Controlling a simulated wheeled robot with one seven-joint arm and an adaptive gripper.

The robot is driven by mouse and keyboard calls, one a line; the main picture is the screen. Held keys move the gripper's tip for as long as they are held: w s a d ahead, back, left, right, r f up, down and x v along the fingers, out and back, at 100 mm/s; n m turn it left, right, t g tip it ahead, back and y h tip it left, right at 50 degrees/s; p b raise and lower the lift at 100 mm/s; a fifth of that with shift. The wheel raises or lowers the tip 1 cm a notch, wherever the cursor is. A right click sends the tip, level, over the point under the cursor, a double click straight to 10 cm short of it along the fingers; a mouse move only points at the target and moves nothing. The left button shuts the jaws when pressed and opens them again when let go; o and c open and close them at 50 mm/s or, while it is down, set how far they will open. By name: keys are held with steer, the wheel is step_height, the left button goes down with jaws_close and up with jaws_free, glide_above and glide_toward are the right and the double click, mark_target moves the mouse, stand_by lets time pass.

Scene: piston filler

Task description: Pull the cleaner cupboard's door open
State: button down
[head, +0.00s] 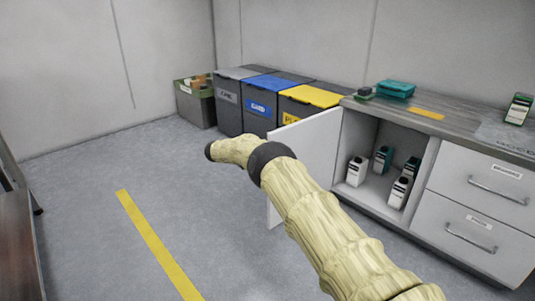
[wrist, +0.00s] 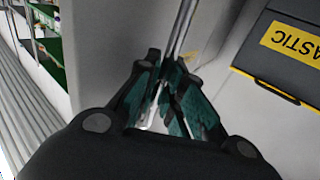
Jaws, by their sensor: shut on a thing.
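The cleaner cupboard's door (head: 312,145) is a pale panel standing well open, swung out from the cupboard (head: 375,202). Its lower part is partly hidden behind my arm in the head view. In the wrist view the door (wrist: 105,40) fills the upper middle, with its silver bar handle (wrist: 183,25) running down between my fingers. My gripper (wrist: 160,88) is shut on this handle. My gripper is hidden behind my arm in the head view. Several white and teal bottles (head: 356,170) stand inside the open cupboard.
Lidded bins, including a yellow-lidded one (head: 312,97) and a blue-lidded one (head: 262,103), stand left of the cupboard behind the door. A green crate (head: 196,105) is farther left. Drawers (head: 480,190) are right of the cupboard. The floor (head: 85,190) at left is clear.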

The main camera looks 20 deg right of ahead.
steer(key=shift+w+d, duration=0.15)
steer(key=shift+w, duration=0.1)
stand_by(0.4)
steer(key=c, duration=1.5)
jaws_free()
steer(key=shift+d, duration=0.1)
steer(key=shift+a, duration=0.2)
